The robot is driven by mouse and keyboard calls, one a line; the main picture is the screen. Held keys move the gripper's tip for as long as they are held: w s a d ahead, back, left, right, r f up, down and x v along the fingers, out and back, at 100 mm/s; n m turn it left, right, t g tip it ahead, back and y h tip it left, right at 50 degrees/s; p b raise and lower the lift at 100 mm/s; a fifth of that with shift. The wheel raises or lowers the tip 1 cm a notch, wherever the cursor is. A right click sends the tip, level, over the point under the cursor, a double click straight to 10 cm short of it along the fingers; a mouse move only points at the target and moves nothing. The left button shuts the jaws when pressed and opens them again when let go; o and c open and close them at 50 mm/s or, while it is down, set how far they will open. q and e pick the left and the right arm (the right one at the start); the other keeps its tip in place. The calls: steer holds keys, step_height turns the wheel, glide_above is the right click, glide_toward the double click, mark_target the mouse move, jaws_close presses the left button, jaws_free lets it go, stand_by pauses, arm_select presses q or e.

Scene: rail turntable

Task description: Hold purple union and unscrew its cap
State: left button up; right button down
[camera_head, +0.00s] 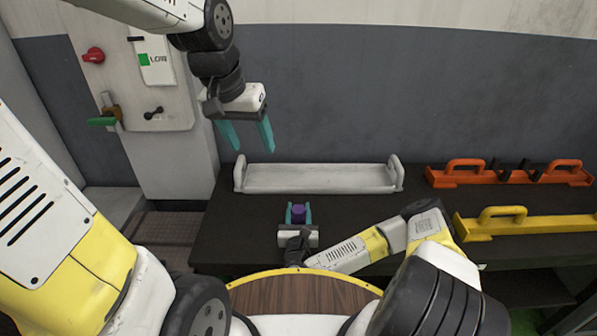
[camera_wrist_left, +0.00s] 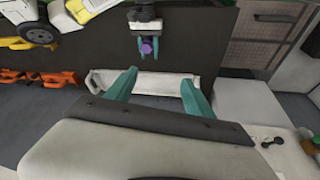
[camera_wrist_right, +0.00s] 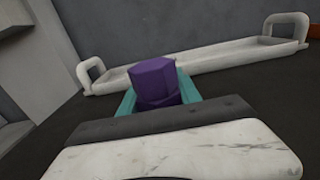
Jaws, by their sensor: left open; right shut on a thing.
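The purple union (camera_head: 298,212) is a small purple piece held between the teal fingers of my right gripper (camera_head: 298,214), low over the dark table. In the right wrist view the union (camera_wrist_right: 155,82) fills the gap between the fingers, and its upper part looks faceted. I cannot tell the cap apart from the body. It also shows small in the left wrist view (camera_wrist_left: 147,46). My left gripper (camera_head: 246,138) is open and empty, fingers pointing down, in the air above and to the left of the union, near the back wall.
A white tray with end handles (camera_head: 318,178) lies behind the union. An orange handled rail (camera_head: 510,174) and a yellow one (camera_head: 530,225) lie at the right. A panel with a red knob (camera_head: 94,55) and a green-handled lever (camera_head: 103,121) stands at the left.

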arm_select(q)
steer(key=w+d+f+m+g, duration=0.1)
steer(key=w+d+f+g, duration=0.1)
steer(key=w+d+f, duration=0.3)
steer(key=m+g+y, duration=0.1)
steer(key=m+y, duration=0.1)
glide_toward(298, 209)
steer(key=f, duration=0.9)
steer(key=shift+w+f, duration=0.2)
steer(key=shift+f, duration=0.05)
steer(key=shift+c, duration=0.2)
jaws_close()
steer(key=n, duration=0.5)
steer(key=shift+n, duration=0.4)
